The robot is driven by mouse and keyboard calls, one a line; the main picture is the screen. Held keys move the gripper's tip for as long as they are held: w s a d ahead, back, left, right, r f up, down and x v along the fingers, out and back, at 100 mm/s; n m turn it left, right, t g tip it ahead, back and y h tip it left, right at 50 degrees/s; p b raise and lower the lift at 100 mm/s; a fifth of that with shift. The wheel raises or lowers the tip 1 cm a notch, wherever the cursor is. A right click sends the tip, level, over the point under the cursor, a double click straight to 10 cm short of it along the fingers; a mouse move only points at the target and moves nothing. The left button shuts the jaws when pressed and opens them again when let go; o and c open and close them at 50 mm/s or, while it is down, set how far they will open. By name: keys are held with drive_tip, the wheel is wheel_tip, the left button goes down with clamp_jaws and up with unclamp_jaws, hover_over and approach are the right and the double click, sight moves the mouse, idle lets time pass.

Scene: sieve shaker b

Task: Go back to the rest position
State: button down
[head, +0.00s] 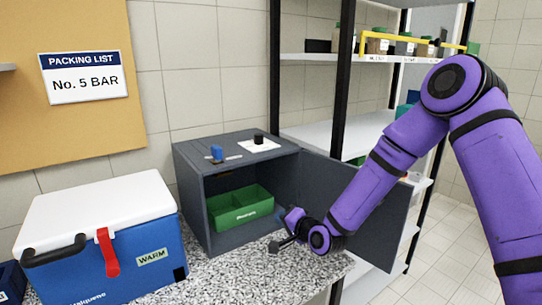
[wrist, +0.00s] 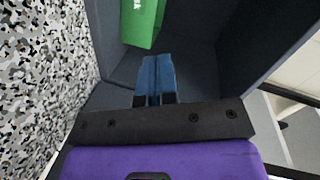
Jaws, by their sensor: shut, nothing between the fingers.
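My gripper (head: 275,246) is at the end of my purple arm, low over the speckled counter, just in front of the open grey cabinet. In the wrist view its blue fingers (wrist: 155,79) are together, with nothing between them, and point into the cabinet. The grey cabinet (head: 190,195) stands on the counter with its door (head: 385,225) swung open to the right, behind my forearm. A green divided bin (head: 238,217) sits inside the cabinet; its edge also shows in the wrist view (wrist: 142,22).
A blue cooler (head: 110,262) with a white lid stands left of the cabinet. A shelving rack (head: 338,90) with jars is behind to the right. The speckled counter (head: 225,278) is clear in front of the cabinet. A packing list (head: 84,77) hangs on the board.

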drive_tip(key=s+d+r+n+g+h, duration=0.2)
drive_tip(key=s+d+r+n+h, duration=0.15)
drive_tip(key=s+d+r, duration=0.45)
drive_tip(key=s+d+r+n+g+h, duration=0.2)
drive_tip(key=s+d+r+h, duration=0.2)
drive_tip(key=d+r, duration=0.7)
drive_tip(key=s+d+r+g, duration=0.1)
drive_tip(key=s+d+r, duration=0.1)
drive_tip(key=s, duration=0.6)
drive_tip(key=s+d+r+g+h, duration=0.1)
drive_tip(key=s+d+r, duration=0.2)
drive_tip(key=s, duration=0.6)
drive_tip(key=s+d+r+g, duration=0.1)
drive_tip(key=s+d+r, duration=0.2)
drive_tip(key=s, duration=0.6)
drive_tip(key=shift+r+n+h, duration=0.35)
drive_tip(key=shift+r+n, duration=0.1)
drive_tip(key=shift+r, duration=0.1)
